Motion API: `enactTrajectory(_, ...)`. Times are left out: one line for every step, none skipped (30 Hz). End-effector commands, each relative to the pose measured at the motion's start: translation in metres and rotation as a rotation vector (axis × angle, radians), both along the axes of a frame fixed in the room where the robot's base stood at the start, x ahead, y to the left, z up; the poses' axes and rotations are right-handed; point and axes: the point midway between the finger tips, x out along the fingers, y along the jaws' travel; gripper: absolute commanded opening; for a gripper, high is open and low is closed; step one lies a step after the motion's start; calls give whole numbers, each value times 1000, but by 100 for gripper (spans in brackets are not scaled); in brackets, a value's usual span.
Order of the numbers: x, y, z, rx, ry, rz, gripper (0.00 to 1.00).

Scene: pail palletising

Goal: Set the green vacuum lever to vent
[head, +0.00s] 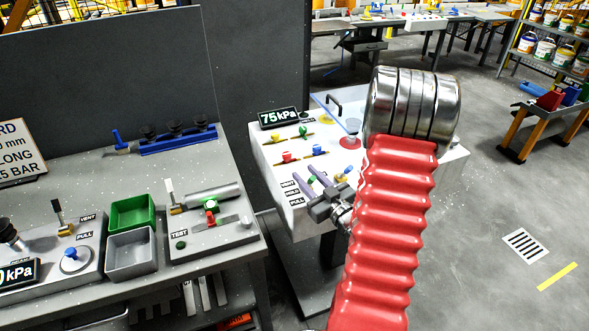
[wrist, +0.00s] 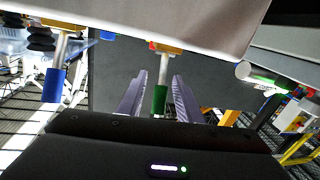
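The green vacuum lever (wrist: 159,99) hangs from a brass mount on the underside of a pale panel in the wrist view, and its green grip lies between my gripper's two purple fingers (wrist: 158,88). A gap shows on each side of the grip, so my gripper is open around it. In the head view my gripper (head: 312,179) is at the front of the white console (head: 270,160), with the green grip (head: 312,181) just visible between the fingers. Labels VENT (head: 289,184), HOLD (head: 293,193) and PULL (head: 297,202) stand left of the fingers. Which label the lever points at is unclear.
A blue-gripped lever (wrist: 54,84) hangs left of the fingers in the wrist view. The console carries a 75 kPa display (head: 279,117) and several coloured knobs. A grey bench (head: 120,185) with a green bin (head: 132,212) stands to the left. Floor is open at right.

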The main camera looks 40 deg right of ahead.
Motion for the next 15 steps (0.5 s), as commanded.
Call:
enactTrajectory(2, -1, 0, -1, 0, -1, 32)
enactTrajectory(3, -2, 0, -1, 0, -2, 32)
enactTrajectory(4, -2, 0, -1, 0, -2, 32)
enactTrajectory(4, -3, 0, -1, 0, -2, 32)
enactTrajectory(5, -3, 0, 0, 0, -2, 32)
enactTrajectory(6, -3, 0, 0, 0, -2, 32)
enactTrajectory(6, -3, 0, 0, 0, -2, 32)
enactTrajectory(6, -2, 0, 0, 0, -1, 32)
enactTrajectory(7, -2, 0, 0, 0, -1, 32)
enactTrajectory(7, -2, 0, 0, 0, 0, 32)
enactTrajectory(7, -2, 0, 0, 0, 1, 32)
enactTrajectory(8, -1, 0, 0, -1, 2, 32)
enactTrajectory(8, -1, 0, 0, -1, 3, 32)
enactTrajectory(8, 0, 0, 0, -1, 3, 32)
enactTrajectory(8, 0, 0, 0, -1, 4, 32)
